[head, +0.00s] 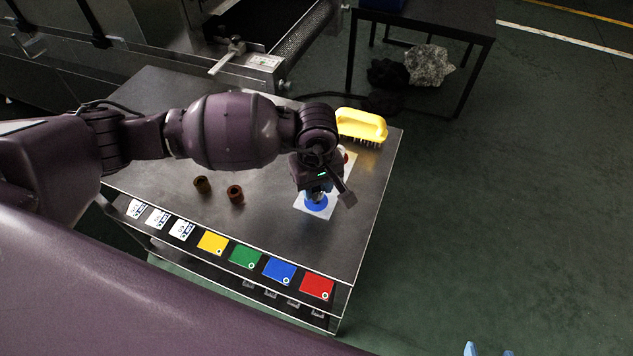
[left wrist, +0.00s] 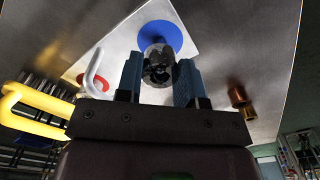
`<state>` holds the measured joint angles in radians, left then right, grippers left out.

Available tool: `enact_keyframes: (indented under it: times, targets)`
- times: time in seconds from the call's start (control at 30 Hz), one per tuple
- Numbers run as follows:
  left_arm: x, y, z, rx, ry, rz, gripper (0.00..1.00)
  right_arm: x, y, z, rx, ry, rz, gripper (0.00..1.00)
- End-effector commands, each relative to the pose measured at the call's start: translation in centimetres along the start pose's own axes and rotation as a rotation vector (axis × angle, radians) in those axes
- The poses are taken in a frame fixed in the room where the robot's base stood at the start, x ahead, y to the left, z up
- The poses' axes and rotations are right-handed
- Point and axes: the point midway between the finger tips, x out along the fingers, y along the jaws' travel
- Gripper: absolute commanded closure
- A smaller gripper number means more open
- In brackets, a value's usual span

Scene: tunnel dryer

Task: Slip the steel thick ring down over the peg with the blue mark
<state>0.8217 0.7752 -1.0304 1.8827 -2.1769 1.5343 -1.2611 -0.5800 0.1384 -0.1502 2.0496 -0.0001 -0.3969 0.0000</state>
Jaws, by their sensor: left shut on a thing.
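My left gripper (head: 318,192) is over the blue mark (head: 315,203) on a white sheet (head: 327,211) near the table's right side. In the left wrist view, its two blue fingers are shut on a dark grey steel ring (left wrist: 157,66), in line with the blue mark (left wrist: 160,36). The peg at the blue mark is hidden behind the ring; I cannot tell whether the ring is around it. Two blue tips of my right gripper (head: 489,351) show apart at the bottom edge.
Two brown cylinders (head: 202,185) (head: 236,194) stand left of my gripper. A yellow-handled brush (head: 362,126) lies behind it. Coloured cards (head: 245,257) line the front edge. The steel tabletop (head: 270,225) is bare between cylinders and sheet.

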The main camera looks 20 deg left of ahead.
Motion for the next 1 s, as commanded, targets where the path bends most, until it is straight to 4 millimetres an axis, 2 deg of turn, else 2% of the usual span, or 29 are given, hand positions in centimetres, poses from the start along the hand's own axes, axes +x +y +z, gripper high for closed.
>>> enact_keyframes:
  times: [1.0]
  targets:
    - [2.1, 0.0, 0.0, 0.000, 0.000, 0.000, 0.93, 0.8, -0.1, 1.1, -0.007, -0.013, -0.005, 0.36]
